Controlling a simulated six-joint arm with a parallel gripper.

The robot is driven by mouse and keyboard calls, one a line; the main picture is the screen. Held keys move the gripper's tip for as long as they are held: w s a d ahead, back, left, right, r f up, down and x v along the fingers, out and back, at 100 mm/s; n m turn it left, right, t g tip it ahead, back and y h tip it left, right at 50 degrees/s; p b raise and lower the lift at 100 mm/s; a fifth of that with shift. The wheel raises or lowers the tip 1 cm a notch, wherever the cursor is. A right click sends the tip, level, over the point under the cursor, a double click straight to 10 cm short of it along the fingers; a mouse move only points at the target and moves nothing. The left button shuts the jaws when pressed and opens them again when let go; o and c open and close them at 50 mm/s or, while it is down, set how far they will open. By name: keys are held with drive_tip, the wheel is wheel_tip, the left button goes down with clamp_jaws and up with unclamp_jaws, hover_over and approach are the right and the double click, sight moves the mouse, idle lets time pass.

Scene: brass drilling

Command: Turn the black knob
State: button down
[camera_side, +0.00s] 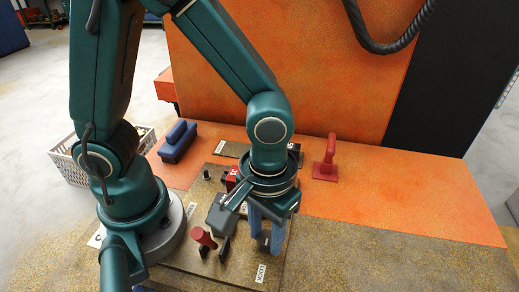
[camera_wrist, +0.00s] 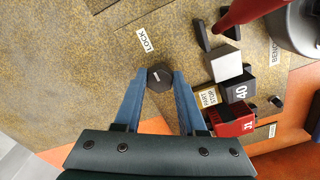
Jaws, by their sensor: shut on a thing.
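The black knob (camera_wrist: 160,78) is a round dark cap on the speckled board, near a white LOCK label (camera_wrist: 146,40) in the wrist view. My gripper (camera_wrist: 159,71) has its two blue fingers on either side of the knob, closed on it. In the side view my gripper (camera_side: 264,247) points straight down at the board, and the LOCK label (camera_side: 261,273) lies just in front of it. The fingers largely hide the knob in the side view.
A red-handled clamp (camera_side: 204,238) and a grey block stand left of my gripper.

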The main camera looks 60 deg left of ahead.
sight(266, 238)
drive_tip(key=shift+c, duration=2.4)
unclamp_jaws()
drive_tip(key=shift+r, duration=2.6)
drive_tip(key=a+r+m+t, duration=0.3)
drive_tip(key=a+r+t, duration=0.2)
drive_tip(key=a, duration=0.5)
wheel_tip(266, 238, up, 2)
drive_tip(key=shift+s+a+r+t, duration=0.25)
drive_tip(key=shift+s+t, duration=0.05)
drive_tip(key=shift+s, duration=0.1)
